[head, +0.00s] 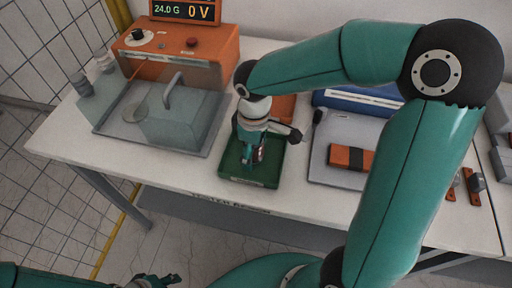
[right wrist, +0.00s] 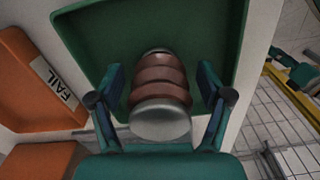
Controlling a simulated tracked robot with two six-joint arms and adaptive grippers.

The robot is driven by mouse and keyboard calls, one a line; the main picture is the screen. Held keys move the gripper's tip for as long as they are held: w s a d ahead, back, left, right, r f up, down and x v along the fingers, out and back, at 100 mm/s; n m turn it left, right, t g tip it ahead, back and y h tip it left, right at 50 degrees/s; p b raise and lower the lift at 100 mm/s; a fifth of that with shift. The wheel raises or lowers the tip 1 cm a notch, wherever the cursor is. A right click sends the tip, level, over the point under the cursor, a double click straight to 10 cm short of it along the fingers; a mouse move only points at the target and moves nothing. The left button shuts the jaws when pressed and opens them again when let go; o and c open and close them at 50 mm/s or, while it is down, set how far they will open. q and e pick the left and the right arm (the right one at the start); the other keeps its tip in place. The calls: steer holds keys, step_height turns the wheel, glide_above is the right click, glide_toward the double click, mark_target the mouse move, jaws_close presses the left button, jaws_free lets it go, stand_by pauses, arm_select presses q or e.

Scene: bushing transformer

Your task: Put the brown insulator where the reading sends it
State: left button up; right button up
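The brown insulator (right wrist: 160,85), ribbed with a grey metal end cap, is in the green tray (right wrist: 90,40) in the right wrist view. My right gripper (right wrist: 162,100) is open, with one finger on each side of the insulator and a visible gap on both sides. In the head view, my right gripper (head: 254,158) points down into the green tray (head: 234,179) and mostly hides the insulator.
An orange tray marked FAIL (right wrist: 52,82) lies beside the green tray. An orange test unit (head: 175,55) and a clear-covered box (head: 180,115) stand left on the white table (head: 120,160). A grey tray (head: 330,175) with an orange-and-black block (head: 350,158) is right.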

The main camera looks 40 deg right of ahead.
step_height(320, 180, up, 12)
steer(key=shift+r+p, duration=0.1)
steer(key=shift+p, duration=0.2)
stand_by(0.4)
steer(key=shift+s, duration=0.1)
stand_by(0.3)
